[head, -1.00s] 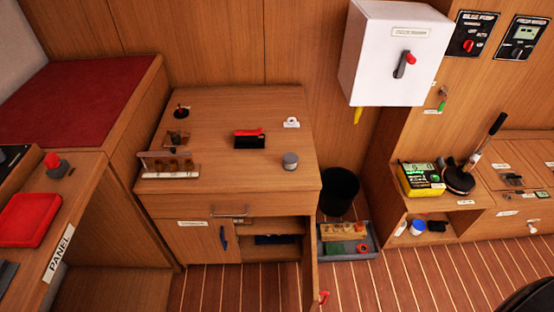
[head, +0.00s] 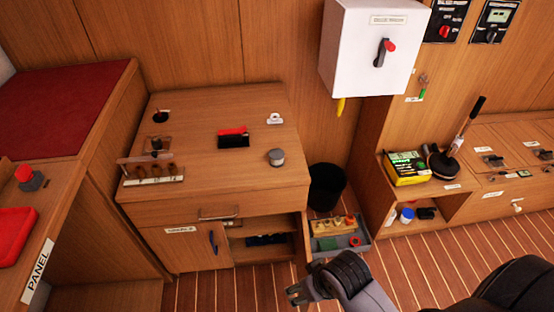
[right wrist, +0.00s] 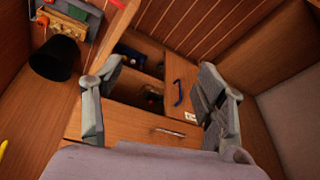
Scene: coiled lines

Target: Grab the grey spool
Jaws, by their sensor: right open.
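The grey spool (head: 276,157) stands on the wooden cabinet top (head: 225,185), near its right edge, in the head view. It is a short cylinder with a paler upper face. My right gripper (head: 297,292) is in the head view at the bottom, lower in the picture than the spool and well apart from it. In the right wrist view my right gripper (right wrist: 158,98) has its fingers spread wide with nothing between them. The spool does not show in that view. My left gripper is not in view.
On the cabinet top are a red-and-black item (head: 233,137), a white item (head: 275,118) and a rack (head: 152,180) at the left. An open cabinet door, a black bin (head: 326,187) and a grey tray (head: 364,240) are beside the cabinet. The wood around the spool is clear.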

